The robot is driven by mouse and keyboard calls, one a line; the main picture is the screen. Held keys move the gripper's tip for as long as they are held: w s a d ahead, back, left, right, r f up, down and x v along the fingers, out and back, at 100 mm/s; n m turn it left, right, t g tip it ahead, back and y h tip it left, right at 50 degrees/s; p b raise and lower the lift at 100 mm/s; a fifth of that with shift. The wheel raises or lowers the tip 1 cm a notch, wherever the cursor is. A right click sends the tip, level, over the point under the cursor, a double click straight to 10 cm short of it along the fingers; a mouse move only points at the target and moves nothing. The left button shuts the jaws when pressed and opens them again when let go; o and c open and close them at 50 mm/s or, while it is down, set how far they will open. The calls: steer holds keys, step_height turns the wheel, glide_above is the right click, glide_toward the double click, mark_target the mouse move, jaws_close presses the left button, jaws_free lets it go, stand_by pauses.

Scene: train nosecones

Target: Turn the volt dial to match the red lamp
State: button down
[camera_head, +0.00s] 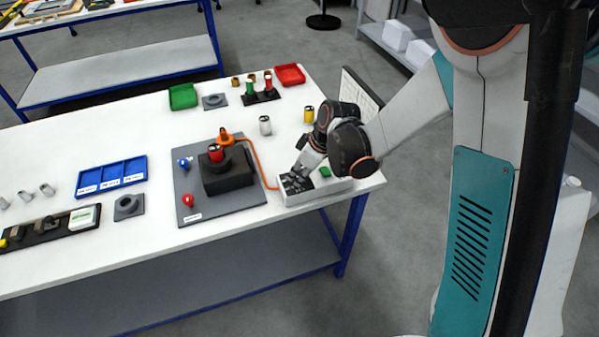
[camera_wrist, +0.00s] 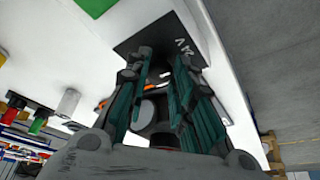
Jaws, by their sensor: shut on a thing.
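My gripper (camera_head: 297,182) reaches down onto the white control box (camera_head: 318,192) at the table's front right corner. In the wrist view the teal-padded fingers of my gripper (camera_wrist: 163,62) stand on both sides of a grey round part, which looks like the volt dial (camera_wrist: 146,112). The gripper is shut on it. The dark face plate (camera_wrist: 133,42) carries white marks like a V. The dial's pointer and setting are hidden. A red lamp (camera_head: 188,201) lies on the grey board (camera_head: 240,205), near a blue lamp (camera_head: 185,163). A red-topped part (camera_head: 215,152) sits on the black block (camera_head: 228,179).
An orange cable (camera_head: 262,166) runs from the black block area to the control box. A green piece (camera_head: 325,172) shows on the box. A white cylinder (camera_head: 265,125) and a yellow one (camera_head: 309,114) stand behind. A blue tray (camera_head: 112,175) is at left.

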steer(key=m+h+b, duration=0.1)
steer(key=m, duration=0.1)
steer(key=m+t+b, duration=0.1)
steer(key=m, duration=0.2)
steer(key=shift+s+a+t+h, duration=0.2)
steer(key=shift+t+h, duration=0.1)
steer(key=shift+h, duration=0.1)
steer(key=m+h, duration=0.1)
steer(key=m, duration=0.2)
steer(key=m+h+b, duration=0.1)
steer(key=m, duration=0.2)
steer(key=shift+a+t, duration=0.2)
steer(key=shift+t, duration=0.1)
steer(key=c, duration=1.4)
jaws_free()
steer(key=shift+o, duration=0.2)
steer(key=shift+d, duration=0.1)
